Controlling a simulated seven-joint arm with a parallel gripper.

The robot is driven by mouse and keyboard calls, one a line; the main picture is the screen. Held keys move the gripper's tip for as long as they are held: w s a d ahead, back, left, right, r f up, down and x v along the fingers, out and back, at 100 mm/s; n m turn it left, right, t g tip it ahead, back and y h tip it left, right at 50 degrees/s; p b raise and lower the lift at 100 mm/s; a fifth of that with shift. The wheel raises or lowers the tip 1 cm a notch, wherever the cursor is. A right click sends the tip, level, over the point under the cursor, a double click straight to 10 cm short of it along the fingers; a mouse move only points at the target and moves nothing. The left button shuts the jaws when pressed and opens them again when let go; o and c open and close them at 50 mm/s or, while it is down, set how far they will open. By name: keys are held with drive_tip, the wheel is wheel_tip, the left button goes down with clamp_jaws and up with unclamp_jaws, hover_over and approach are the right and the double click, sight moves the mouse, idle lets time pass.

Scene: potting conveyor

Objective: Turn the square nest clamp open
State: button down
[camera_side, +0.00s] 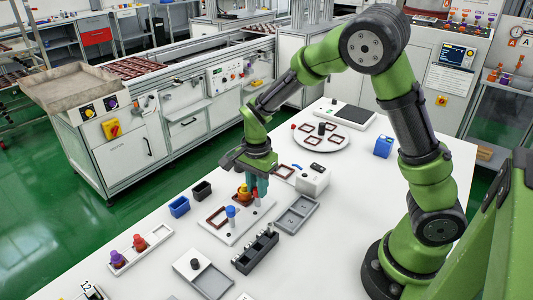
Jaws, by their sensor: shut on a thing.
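A white fixture plate (236,229) lies on the table with a dark red square frame (216,217) on it. A blue knob (231,211) stands upright on the plate. An orange-yellow clamp knob (243,193) stands behind it, and I take it as the square nest clamp. My gripper (258,190) points down over the back of the plate with teal fingers, shut on this clamp. The fingers hide part of the clamp, so its exact turn angle cannot be told.
A grey tray (296,215) and a white box (313,179) stand to the right. A dark block with several holes (256,253) sits in front. Blue (179,207) and black (202,191) bins stand left. A round white plate (321,143) lies behind.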

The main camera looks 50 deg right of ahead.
drive_tip(key=shift+r+m, duration=0.1)
drive_tip(key=shift+m, duration=0.2)
drive_tip(key=c, duration=0.9)
unclamp_jaws()
drive_tip(key=shift+c, duration=0.2)
wheel_tip(320, 180, up, 17)
